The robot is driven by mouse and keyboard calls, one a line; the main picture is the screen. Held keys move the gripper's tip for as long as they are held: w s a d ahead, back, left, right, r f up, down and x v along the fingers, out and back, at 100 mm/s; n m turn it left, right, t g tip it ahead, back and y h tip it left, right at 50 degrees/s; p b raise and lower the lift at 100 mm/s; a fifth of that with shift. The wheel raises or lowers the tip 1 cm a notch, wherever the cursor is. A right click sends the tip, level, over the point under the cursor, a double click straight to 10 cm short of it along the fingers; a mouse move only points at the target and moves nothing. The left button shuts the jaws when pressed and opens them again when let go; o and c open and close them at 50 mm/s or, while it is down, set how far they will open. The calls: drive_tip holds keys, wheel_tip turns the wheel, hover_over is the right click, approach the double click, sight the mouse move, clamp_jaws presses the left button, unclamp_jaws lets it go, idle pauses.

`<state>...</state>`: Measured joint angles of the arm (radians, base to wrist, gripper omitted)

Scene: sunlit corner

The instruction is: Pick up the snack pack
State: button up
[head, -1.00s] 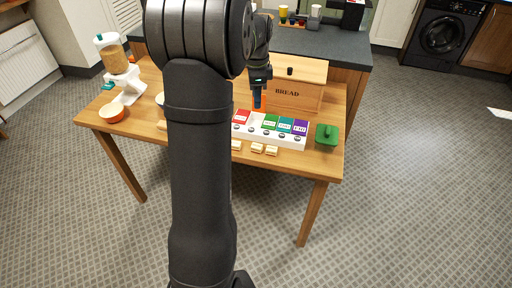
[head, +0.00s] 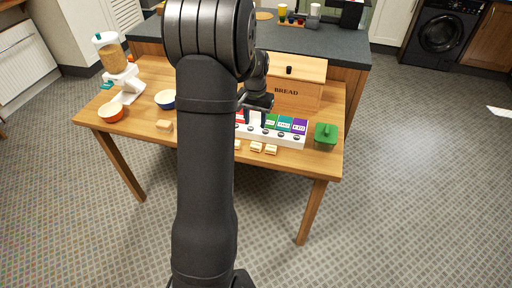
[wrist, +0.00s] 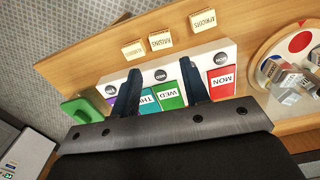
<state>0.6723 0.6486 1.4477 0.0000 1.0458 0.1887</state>
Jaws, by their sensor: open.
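My gripper (head: 255,118) is open and points down over the white day box (wrist: 226,56). Its two fingers (wrist: 160,70) stand apart in the wrist view, with nothing seen held between them. The box has a red MON panel (wrist: 222,83), a green WED panel (wrist: 168,95), a teal THU panel (wrist: 149,101) and a purple panel (head: 299,126) in the head view. The right finger covers the spot between MON and WED. Several small packs (wrist: 292,82) lie on a round white tray (wrist: 262,57) at the wrist view's right edge. I cannot tell which thing is the snack pack.
Wooden labelled blocks (wrist: 160,40) lie along the table's front edge. A bread box (head: 295,95) stands behind the day box, a green lidded container (head: 325,135) to its right.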

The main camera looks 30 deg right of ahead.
hover_over(256, 144)
drive_tip(key=f, duration=0.7)
drive_tip(key=shift+s+a+f, duration=0.2)
drive_tip(key=shift+s+a, duration=0.15)
drive_tip(key=f, duration=0.5)
drive_tip(key=shift+w+d, duration=0.25)
drive_tip(key=c, duration=0.6)
